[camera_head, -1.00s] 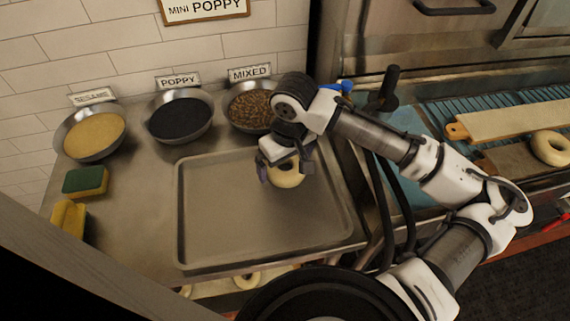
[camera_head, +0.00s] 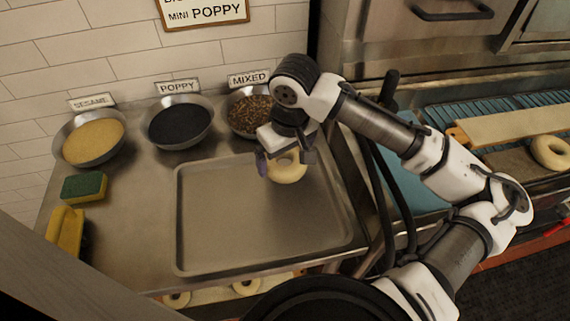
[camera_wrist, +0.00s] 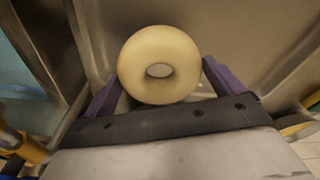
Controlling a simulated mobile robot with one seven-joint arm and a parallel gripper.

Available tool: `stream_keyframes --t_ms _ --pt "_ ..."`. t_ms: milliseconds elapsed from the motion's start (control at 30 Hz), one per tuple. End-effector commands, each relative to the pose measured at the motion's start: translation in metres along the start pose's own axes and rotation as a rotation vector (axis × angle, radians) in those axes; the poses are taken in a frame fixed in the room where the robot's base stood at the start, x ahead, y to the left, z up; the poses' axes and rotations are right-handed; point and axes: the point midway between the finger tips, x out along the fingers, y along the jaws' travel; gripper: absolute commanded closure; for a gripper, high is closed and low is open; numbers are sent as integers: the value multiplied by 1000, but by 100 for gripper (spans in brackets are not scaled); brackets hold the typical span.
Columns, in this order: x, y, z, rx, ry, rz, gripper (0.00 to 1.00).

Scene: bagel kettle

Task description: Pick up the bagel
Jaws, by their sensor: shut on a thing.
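A pale, uncooked-looking bagel (camera_head: 288,167) is at my gripper, over the upper right part of the grey metal tray (camera_head: 230,258). My gripper (camera_head: 285,163) is shut on the bagel. In the wrist view, the bagel (camera_wrist: 160,64) sits between the two purple fingers of my gripper (camera_wrist: 158,78), with its hole facing the camera. In the head view my gripper hides part of the bagel's top edge. I cannot tell for sure whether the bagel touches the tray.
Bowls of sesame (camera_head: 94,140), poppy (camera_head: 180,124) and mixed seeds (camera_head: 247,112) stand behind the tray. A green sponge (camera_head: 84,187) and a yellow-handled tool (camera_head: 66,232) lie left. Another bagel (camera_head: 552,151) is far right. More bagels show below the tray's front edge. The tray's middle is empty.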

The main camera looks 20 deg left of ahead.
Motion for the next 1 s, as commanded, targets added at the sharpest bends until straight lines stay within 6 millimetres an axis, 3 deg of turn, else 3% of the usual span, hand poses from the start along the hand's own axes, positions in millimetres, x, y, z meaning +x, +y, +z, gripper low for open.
stream_keyframes --t_ms 300,500,700,1000 --pt "-95 0 -13 -2 4 3 31" --pt "-136 0 -17 -1 3 3 31" --pt "-155 0 -19 -1 1 2 31" --pt "-158 0 -19 -1 1 0 31"
